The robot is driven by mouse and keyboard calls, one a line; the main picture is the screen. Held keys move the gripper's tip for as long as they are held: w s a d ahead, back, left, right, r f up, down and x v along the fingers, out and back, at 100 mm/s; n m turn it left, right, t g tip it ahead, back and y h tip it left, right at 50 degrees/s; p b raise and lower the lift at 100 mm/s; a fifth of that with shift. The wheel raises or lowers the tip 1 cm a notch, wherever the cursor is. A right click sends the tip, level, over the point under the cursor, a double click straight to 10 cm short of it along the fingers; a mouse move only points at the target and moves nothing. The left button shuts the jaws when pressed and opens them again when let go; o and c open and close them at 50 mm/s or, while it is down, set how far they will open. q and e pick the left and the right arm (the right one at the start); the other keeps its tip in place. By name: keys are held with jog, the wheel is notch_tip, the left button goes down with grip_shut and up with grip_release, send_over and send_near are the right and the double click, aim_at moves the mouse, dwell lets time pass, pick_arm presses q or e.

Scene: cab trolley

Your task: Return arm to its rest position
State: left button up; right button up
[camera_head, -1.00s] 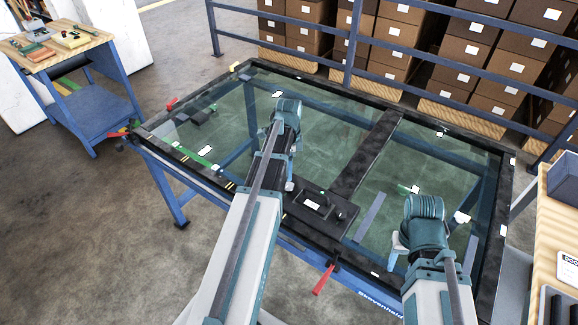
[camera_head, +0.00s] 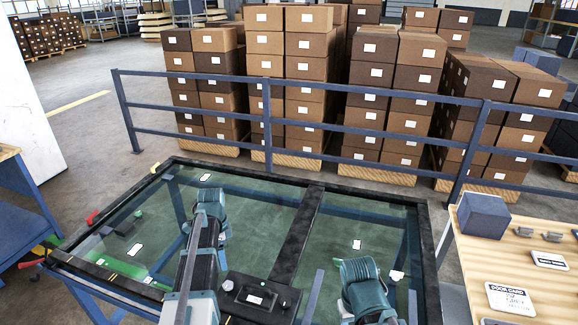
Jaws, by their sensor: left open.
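My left arm (camera_head: 208,205) reaches from the bottom edge out over the glass-topped trolley (camera_head: 296,238). My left gripper (camera_head: 206,233) is open, mostly hidden behind its own wrist, with pale teal parts showing on both sides. Nothing shows held in it. My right arm (camera_head: 362,272) comes in at the bottom, right of the trolley's middle bar. My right gripper (camera_head: 346,308) shows only as a pale sliver beside its wrist, so its jaws cannot be made out.
A black block with a handle (camera_head: 262,291) sits on the trolley between my arms. A blue rail (camera_head: 266,120) runs behind, before stacked boxes (camera_head: 385,75). At right, a wooden bench (camera_head: 480,260) carries a blue-grey box (camera_head: 483,214). A blue cart (camera_head: 22,205) stands left.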

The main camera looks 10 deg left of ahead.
pick_arm(q)
jog(key=s+d+n, duration=0.2)
jog(key=s+d, duration=0.3)
jog(key=d, duration=0.5)
jog(key=s+d+n, duration=0.3)
jog(key=s+d, duration=0.2)
jog(key=d, duration=0.5)
jog(key=s+d+n+y, duration=0.1)
jog(key=s+d+n, duration=0.2)
jog(key=s+d, duration=0.3)
jog(key=d, duration=0.4)
jog(key=shift+r, duration=0.1)
